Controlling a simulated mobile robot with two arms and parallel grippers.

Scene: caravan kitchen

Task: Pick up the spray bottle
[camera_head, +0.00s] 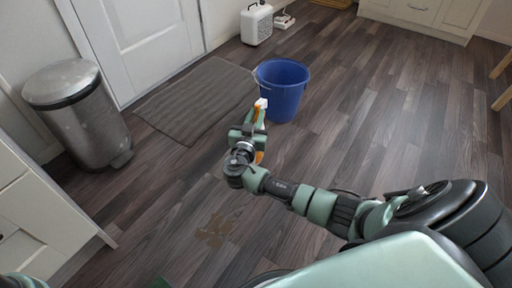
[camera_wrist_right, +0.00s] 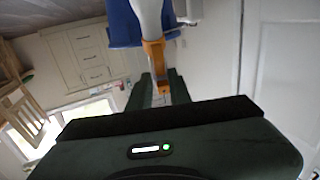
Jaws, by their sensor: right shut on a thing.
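The spray bottle, with a white top (camera_head: 262,103) and orange parts, is held upright or slightly tilted above the floor, in front of the blue bucket. My right gripper (camera_head: 251,126) is shut on it and partly hides it. In the right wrist view, a pale section (camera_wrist_right: 150,18) and an orange section (camera_wrist_right: 154,52) of the bottle stand between and beyond the fingers of my right gripper (camera_wrist_right: 160,88). Most of the bottle's body is hidden in the head view. My left gripper is not in view.
A blue bucket (camera_head: 283,92) stands just beyond the right gripper, beside a grey mat (camera_head: 198,102). A metal bin (camera_head: 85,115) and cabinet (camera_head: 40,215) are at left. A white appliance (camera_head: 257,24) stands at the back. A brown stain (camera_head: 215,231) marks the floor.

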